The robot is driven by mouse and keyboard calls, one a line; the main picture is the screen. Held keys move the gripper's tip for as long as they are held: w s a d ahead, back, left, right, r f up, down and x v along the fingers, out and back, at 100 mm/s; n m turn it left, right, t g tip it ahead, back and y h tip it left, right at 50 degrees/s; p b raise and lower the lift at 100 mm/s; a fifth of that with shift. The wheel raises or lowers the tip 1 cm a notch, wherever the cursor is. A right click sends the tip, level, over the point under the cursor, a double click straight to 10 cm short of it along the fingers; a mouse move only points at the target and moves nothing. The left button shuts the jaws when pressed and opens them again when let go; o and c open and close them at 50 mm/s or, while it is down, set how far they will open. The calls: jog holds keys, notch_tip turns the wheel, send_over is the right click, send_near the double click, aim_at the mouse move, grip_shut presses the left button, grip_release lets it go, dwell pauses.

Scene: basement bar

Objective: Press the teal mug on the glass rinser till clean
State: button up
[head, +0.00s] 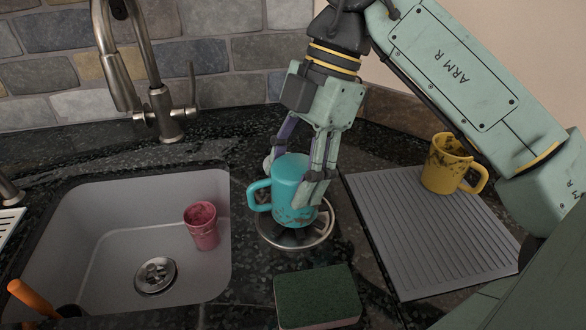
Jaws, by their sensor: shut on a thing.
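The teal mug (287,180) is upside down over the round metal glass rinser (268,237) on the dark counter. Its handle points left. Brown dirt marks show on its lower part, near the rim. My gripper (295,178) comes down from above and is shut on the mug, with fingers on its left and right sides. The mug hides part of the rinser, so I cannot tell whether the rim touches it.
A sink (105,235) with a pink cup (202,228) is at the left, below a faucet (160,105). A green sponge (317,295) lies in front of the rinser. A dirty yellow mug (449,165) stands on a grey ridged mat (415,235) at the right.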

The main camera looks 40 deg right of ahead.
jog(key=shift+f+b, duration=0.3)
jog(key=shift+f, duration=0.15)
jog(key=shift+r, duration=0.15)
dwell(2.0)
jog(key=shift+r+p, duration=2.8)
jog(key=shift+r, duration=0.6)
